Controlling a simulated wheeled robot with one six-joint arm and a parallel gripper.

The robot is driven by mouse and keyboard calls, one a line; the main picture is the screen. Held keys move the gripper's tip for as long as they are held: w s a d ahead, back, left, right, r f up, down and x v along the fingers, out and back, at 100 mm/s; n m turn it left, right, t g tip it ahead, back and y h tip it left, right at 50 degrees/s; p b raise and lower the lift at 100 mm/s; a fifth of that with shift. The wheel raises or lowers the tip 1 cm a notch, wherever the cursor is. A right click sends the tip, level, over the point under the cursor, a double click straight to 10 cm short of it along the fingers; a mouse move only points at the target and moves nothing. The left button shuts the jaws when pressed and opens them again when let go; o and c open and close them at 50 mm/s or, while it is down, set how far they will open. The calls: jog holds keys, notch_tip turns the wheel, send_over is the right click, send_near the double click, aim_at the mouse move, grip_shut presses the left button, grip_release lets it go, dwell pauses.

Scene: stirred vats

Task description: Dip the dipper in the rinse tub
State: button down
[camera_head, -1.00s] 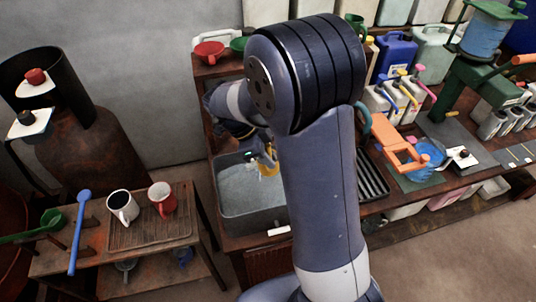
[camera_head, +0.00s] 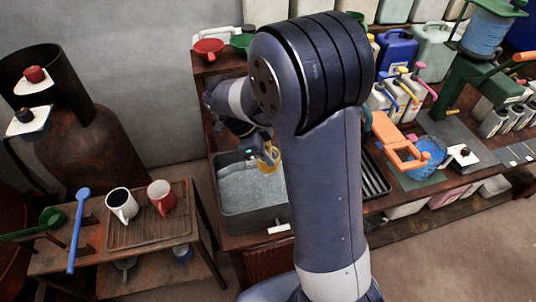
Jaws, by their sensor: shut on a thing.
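The rinse tub (camera_head: 241,219) is a dark grey rectangular basin with pale grey liquid, set in the bench at the centre left. My gripper (camera_head: 268,160) is above the tub's back right part, partly hidden by my own arm. It is shut on a yellow thing (camera_head: 267,168), likely the dipper, of which only a small part shows. I cannot tell whether its lower end touches the liquid, as my arm covers the tub's right side.
A low table at the left holds a slatted tray (camera_head: 150,230), a white mug (camera_head: 122,205), a red mug (camera_head: 161,197), a blue ladle (camera_head: 79,230) and a green ladle (camera_head: 50,218). Red (camera_head: 208,48) and green funnels stand behind the tub. Jugs crowd the bench at right.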

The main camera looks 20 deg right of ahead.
jog(key=shift+t+y+b, duration=0.3)
jog(key=shift+t+b, duration=0.4)
jog(key=shift+b, duration=0.75)
dwell(0.9)
